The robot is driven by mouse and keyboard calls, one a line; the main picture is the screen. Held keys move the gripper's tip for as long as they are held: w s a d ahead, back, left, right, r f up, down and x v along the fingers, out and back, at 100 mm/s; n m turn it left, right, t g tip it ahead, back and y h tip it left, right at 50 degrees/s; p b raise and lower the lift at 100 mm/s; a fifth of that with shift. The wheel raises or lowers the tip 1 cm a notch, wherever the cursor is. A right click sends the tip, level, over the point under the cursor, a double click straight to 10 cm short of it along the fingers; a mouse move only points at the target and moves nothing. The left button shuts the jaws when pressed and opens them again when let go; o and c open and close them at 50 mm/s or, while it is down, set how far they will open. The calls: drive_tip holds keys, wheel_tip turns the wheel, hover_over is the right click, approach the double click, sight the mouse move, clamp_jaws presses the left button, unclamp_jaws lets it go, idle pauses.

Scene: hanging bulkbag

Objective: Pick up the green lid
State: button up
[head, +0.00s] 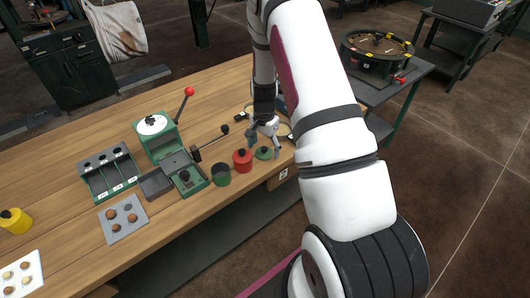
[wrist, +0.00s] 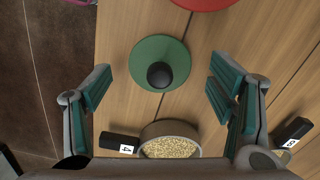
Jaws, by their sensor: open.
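The green lid (wrist: 160,50) is a flat round disc with a black knob (wrist: 159,75) at its centre. In the wrist view it lies on the wooden table, ahead of and between my open fingers. My gripper (wrist: 163,92) is open and empty. In the head view my gripper (head: 265,142) points down just above the green lid (head: 265,153), near the table's front edge. The fingers partly cover the lid there, and the exact gap is hard to tell.
A pan of grain (wrist: 170,141) with a black handle lies close to my gripper. A green press (head: 160,140) stands further left.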

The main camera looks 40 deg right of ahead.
drive_tip(key=shift+f, duration=0.4)
drive_tip(key=c, duration=1)
